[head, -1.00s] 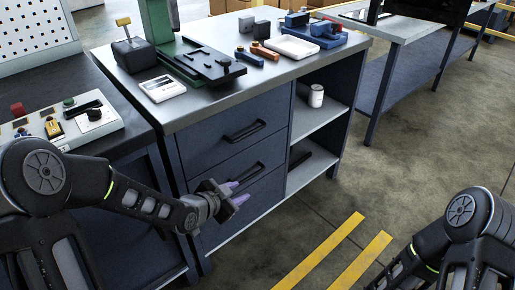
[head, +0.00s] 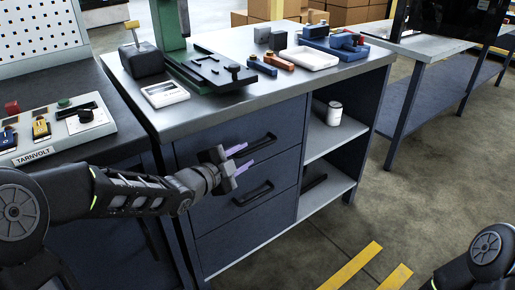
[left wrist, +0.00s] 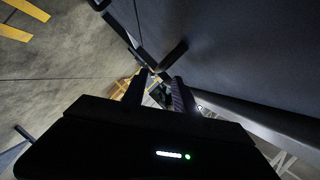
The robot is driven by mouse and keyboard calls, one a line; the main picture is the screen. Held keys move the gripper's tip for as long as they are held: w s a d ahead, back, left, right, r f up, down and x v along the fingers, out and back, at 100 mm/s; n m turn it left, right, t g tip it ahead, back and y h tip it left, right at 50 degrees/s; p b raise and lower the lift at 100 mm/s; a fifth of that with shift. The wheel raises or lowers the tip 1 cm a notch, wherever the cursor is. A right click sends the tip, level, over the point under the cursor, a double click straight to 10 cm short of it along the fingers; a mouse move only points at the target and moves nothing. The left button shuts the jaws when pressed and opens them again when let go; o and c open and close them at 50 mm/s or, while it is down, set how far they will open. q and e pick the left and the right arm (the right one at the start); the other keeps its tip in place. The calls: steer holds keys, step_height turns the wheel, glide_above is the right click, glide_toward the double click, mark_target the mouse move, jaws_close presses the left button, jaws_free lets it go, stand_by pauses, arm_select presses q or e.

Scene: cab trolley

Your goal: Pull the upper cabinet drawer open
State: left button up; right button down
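The cabinet has a dark blue upper drawer (head: 285,118) with a black bar handle (head: 262,144). The drawer looks shut, its front flush with the cabinet. My left gripper (head: 250,155) is in front of this drawer, with two purple-tinted fingers spread and nothing between them. Its tips overlap the handle's lower left part in the head view; I cannot tell whether they touch it. In the left wrist view, the two dark fingers (left wrist: 160,82) are apart and a dark bar, probably a handle (left wrist: 173,54), shows just past them. My right gripper is out of view.
A lower drawer with its own handle (head: 253,193) is below. Open shelves with a white can (head: 334,113) are to the right. The worktop holds a green press, a scale (head: 164,93) and a white tray (head: 309,58). Floor in front is open, with yellow stripes (head: 352,266).

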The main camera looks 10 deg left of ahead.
mark_target(253, 150)
arm_select(q)
steer(key=b+x, duration=0.1)
steer(key=x, duration=0.6)
steer(key=shift+w+f, duration=0.1)
steer(key=shift+w, duration=0.05)
jaws_close()
stand_by(1.2)
